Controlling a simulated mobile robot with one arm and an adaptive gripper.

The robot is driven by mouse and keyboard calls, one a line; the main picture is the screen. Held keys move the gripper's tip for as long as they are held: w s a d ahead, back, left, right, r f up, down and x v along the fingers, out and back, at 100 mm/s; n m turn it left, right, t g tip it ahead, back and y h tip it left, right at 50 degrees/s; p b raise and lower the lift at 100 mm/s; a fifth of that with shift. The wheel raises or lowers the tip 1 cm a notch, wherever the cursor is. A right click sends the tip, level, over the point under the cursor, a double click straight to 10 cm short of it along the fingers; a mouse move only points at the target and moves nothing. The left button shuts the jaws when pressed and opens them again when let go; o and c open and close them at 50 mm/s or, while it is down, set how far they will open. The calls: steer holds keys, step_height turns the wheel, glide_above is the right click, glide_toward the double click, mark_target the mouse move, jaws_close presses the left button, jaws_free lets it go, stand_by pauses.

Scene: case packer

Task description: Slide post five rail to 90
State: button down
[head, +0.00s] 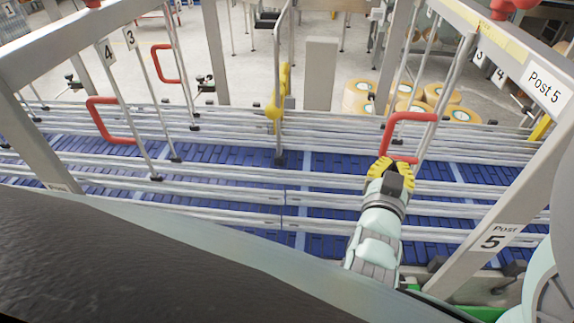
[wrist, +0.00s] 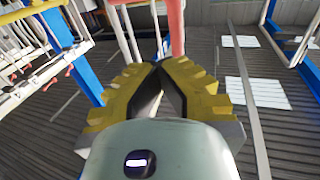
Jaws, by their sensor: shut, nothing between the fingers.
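The post five frame has a white upright (head: 468,240) labelled "Post 5" at the right of the head view. A grey rod (head: 440,95) near it carries a red loop handle (head: 410,116). My gripper (head: 390,162), with yellow fingers, is shut and empty at the lower end of this handle. It overlaps the handle's lower bar in the picture; whether they touch I cannot tell. In the wrist view the yellow fingertips (wrist: 158,66) meet, with a pinkish-red bar (wrist: 176,28) just beyond them. A yellow scale strip (head: 492,38) runs along the top beam; its reading is too small to tell.
Metal guide rails (head: 240,205) run along a blue conveyor (head: 335,165). More red handles (head: 104,125) hang on rods at the left. Tape rolls (head: 358,97) lie on the floor behind. A yellow-handled rod (head: 276,105) stands mid-frame.

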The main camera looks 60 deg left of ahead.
steer(key=shift+s+d+p, duration=0.9)
steer(key=shift+s+d, duration=0.55)
steer(key=shift+d, duration=0.2)
stand_by(1.3)
steer(key=c, duration=1.7)
jaws_free()
steer(key=o, duration=0.9)
